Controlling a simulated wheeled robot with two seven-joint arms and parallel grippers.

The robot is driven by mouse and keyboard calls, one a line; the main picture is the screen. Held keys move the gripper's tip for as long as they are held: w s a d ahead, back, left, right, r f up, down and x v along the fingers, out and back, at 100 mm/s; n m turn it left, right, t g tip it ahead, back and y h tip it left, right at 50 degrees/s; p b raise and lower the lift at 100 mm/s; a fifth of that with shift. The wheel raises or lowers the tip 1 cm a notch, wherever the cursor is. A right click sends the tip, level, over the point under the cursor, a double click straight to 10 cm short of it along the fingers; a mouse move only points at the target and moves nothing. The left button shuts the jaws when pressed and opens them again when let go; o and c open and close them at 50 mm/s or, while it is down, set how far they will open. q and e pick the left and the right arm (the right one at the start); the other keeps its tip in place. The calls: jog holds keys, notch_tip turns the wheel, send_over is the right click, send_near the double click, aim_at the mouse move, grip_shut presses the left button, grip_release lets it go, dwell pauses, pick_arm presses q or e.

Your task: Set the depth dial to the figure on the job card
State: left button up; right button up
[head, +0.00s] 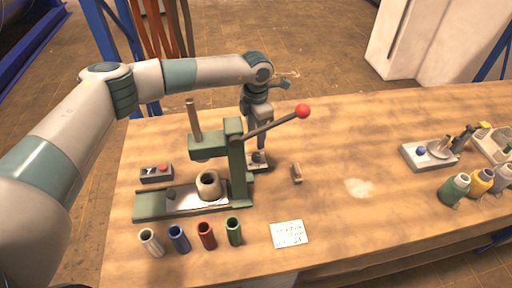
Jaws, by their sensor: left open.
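The job card (290,234) lies flat on the bench, front middle; its writing is too small to read. A green arbor press (240,172) with a red-tipped lever stands left of the middle. A small pale plate with a dark knob (257,160), which looks like the depth dial, sits beside the press column; its figures cannot be read. My left gripper (261,148) points down from behind the press, just above this knob. Its jaws are open but small and partly hidden by the lever; I cannot tell whether they touch the knob. My right gripper is out of view.
Several coloured tubes (206,235) stand in front of the press. A small box with a red button (156,172) sits left of it. A small wooden piece (297,173) lies to its right. Thread spools (455,189) and a grey fixture (430,154) stand far right.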

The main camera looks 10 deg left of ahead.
aim_at(256, 155)
pick_arm(q)
notch_tip(256, 155, down, 9)
jog(key=p, duration=0.3)
jog(key=shift+r, duration=0.2)
jog(key=c, duration=1)
